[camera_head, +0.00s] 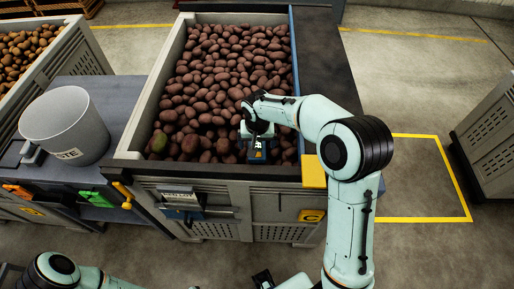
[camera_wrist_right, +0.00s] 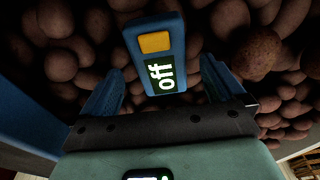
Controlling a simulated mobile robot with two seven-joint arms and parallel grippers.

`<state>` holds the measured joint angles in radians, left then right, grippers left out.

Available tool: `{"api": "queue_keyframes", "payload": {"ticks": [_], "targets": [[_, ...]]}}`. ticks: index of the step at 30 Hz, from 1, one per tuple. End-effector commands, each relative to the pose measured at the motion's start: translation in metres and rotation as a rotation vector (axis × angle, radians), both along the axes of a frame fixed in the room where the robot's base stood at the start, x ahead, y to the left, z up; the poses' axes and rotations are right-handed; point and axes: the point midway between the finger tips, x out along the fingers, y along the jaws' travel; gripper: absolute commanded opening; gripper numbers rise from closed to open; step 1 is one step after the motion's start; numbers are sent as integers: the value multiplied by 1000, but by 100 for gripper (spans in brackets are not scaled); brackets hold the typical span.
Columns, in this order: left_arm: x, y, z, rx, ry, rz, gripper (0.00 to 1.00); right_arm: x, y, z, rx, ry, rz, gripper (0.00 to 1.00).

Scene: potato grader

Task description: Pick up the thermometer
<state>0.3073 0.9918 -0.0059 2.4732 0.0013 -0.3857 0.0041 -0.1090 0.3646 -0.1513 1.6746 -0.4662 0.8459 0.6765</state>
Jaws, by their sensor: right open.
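The thermometer is a blue handheld device (camera_wrist_right: 154,50) with an orange button and a display reading "off". In the right wrist view it stands out in front of the potatoes, between the two blue fingers of my right gripper (camera_wrist_right: 160,88). The fingers are apart, with a visible gap on each side of it. In the head view the thermometer (camera_head: 257,153) shows small and blue at the near end of the potato heap, just below my right gripper (camera_head: 257,137). Its lower end is hidden. My left arm shows at the bottom left of the head view, but its fingers are not visible.
Dark red potatoes (camera_head: 226,75) fill the large grey crate (camera_head: 151,97), whose near wall and blue-edged right side are close to the gripper. A grey bucket (camera_head: 64,122) stands on a bench to the left. Another potato crate (camera_head: 84,60) is behind it.

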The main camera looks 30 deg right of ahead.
Motion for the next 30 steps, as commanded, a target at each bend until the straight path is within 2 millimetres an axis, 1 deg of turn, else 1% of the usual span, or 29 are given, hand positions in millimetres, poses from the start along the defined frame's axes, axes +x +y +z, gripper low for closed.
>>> {"api": "queue_keyframes", "payload": {"ticks": [1,3,6,13,14,15,17,18,19,27,30], "targets": [[0,0,0,0,-1,0,43,1,0,-9,-1,4,1,96],[0,0,0,0,-1,0,43,2,-1,-17,0,1,0,96],[0,0,0,0,-1,0,43,3,-2,-23,0,1,0,96],[0,0,0,0,0,0,43,3,-1,-23,0,0,0,96],[0,0,0,0,0,0,43,3,-1,-23,0,0,0,86],[0,0,0,0,0,0,43,3,-1,-23,0,0,0,73],[0,0,0,0,0,0,43,3,-1,-23,1,0,0,53],[0,0,0,0,-1,0,43,3,-1,-23,0,0,0,40],[0,0,0,0,0,0,43,3,-1,-23,0,0,0,31],[0,0,0,0,0,0,43,3,-1,-22,0,-1,0,31],[0,0,1,0,-1,0,43,4,-1,-18,1,-3,-1,31]]}}
